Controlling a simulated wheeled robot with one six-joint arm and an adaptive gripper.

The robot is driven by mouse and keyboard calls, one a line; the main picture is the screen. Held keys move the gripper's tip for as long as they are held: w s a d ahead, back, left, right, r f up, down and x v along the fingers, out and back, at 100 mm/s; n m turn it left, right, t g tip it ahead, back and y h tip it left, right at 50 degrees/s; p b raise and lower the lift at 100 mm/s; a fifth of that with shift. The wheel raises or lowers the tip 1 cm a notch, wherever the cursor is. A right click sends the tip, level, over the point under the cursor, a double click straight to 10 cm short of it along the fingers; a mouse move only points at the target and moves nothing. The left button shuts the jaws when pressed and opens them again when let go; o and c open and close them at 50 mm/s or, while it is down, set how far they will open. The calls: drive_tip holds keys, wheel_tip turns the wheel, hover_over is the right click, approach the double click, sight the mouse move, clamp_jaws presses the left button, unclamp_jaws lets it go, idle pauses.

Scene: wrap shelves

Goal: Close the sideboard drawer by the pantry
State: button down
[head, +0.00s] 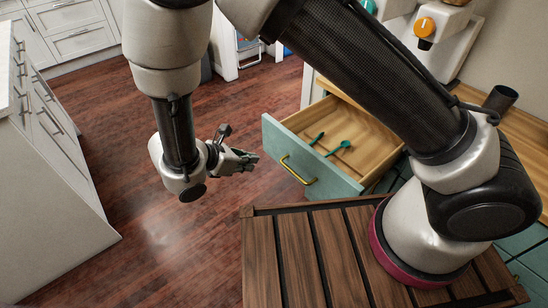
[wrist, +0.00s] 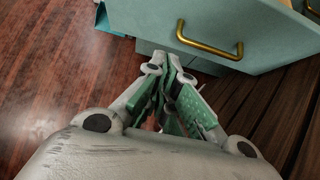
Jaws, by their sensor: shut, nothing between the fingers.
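The sideboard drawer (head: 310,160) is pulled open, with a pale teal front and a brass handle (head: 297,170). In the wrist view the fingertips (wrist: 172,62) appear just below the handle's left end. I cannot tell whether they touch the front.
The sideboard (head: 525,240) has a wooden top with a dark cup (head: 500,99) and a white machine with an orange knob (head: 425,26). A white cabinet (head: 50,190) stands at the left. Bare wood floor (head: 150,235) lies between them.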

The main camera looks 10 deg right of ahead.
drive_tip(key=w+d+f, duration=0.5)
drive_tip(key=d, duration=0.3)
drive_tip(key=shift+w, duration=0.15)
